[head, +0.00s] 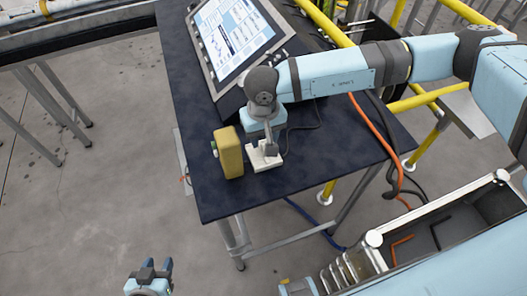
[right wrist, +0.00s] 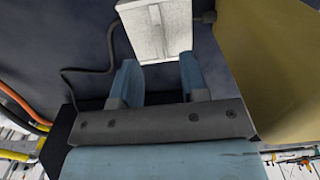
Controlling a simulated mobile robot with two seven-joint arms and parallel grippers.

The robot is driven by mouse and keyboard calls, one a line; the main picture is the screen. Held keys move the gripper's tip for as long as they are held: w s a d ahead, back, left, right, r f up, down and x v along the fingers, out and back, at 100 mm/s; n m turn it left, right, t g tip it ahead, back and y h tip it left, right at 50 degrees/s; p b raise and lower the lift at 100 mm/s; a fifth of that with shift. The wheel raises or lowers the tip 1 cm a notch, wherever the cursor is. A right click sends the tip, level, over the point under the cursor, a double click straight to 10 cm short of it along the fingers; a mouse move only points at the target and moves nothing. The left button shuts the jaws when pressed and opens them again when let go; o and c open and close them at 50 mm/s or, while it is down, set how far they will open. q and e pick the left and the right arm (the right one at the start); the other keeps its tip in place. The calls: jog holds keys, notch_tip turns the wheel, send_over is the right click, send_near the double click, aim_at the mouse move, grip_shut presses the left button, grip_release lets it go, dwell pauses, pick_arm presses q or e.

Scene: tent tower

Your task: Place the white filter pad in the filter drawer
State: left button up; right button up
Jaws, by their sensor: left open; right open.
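The white block that looks like the filter pad (head: 262,161) sits on the dark table near its front edge. In the right wrist view the white block (right wrist: 160,38) lies just beyond my fingertips, roughly centred between them. My right gripper (head: 269,147) is over it in the head view; its two blue fingers (right wrist: 160,80) are apart with nothing between them. My left gripper (head: 151,270) is open and empty over the floor, at the bottom of the head view. I cannot make out a filter drawer for certain.
A yellow box (head: 229,152) with a small green and white part stands left of the block, close to my right gripper. A tilted screen panel (head: 232,35) stands behind. A dark cable (right wrist: 112,45) lies beside the block. The table's front right (head: 345,150) is clear.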

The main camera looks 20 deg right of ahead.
aim_at(263, 145)
notch_tip(263, 145, down, 4)
jog(key=shift+w+f+p, duration=0.15)
jog(key=shift+f+p, duration=0.1)
jog(key=shift+p, duration=0.4)
jog(key=shift+c, duration=0.4)
grip_shut()
